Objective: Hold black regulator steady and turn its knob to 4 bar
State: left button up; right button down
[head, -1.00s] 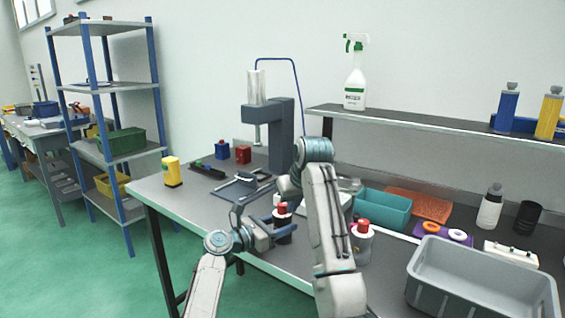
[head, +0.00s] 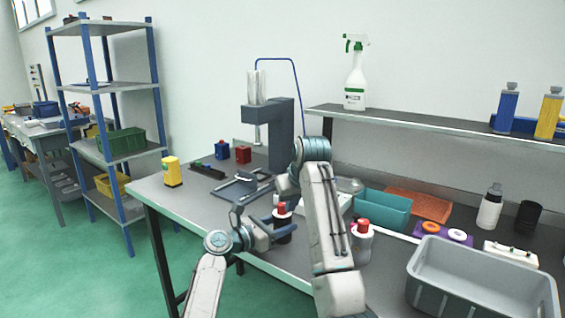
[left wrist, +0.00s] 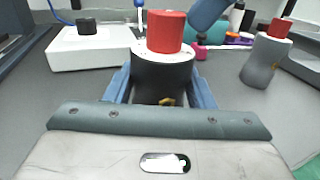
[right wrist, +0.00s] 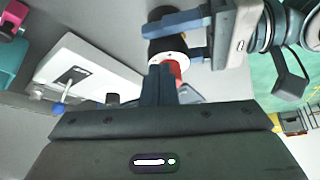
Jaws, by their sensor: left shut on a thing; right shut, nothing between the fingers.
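The black regulator (head: 285,237) stands upright on the bench, its red knob (left wrist: 166,32) on top above a white dial ring (left wrist: 160,52). My left gripper (head: 273,226) is shut around its black body (left wrist: 162,78), with one blue finger on each side. My right gripper (right wrist: 160,72) is shut and empty, its fingertips close beside the red knob (right wrist: 177,70), partly covering it in the right wrist view. I cannot tell whether they touch it. The dial's marks are too small to read.
A grey regulator (head: 361,245) with a red knob stands to the right. A white box (left wrist: 92,47) with a black knob lies behind. A teal bin (head: 384,211), a grey crate (head: 480,275) and a press (head: 282,135) stand around. The bench's left front is clear.

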jog(key=shift+s+a, duration=0.3)
jog(key=shift+a, duration=0.25)
jog(key=shift+s+a, duration=0.15)
jog(key=shift+a, duration=0.25)
jog(key=shift+s, duration=0.1)
dwell(0.4)
jog(key=shift+s, duration=0.25)
notch_tip(320, 180, up, 6)
dwell(0.3)
jog(key=shift+d, duration=0.1)
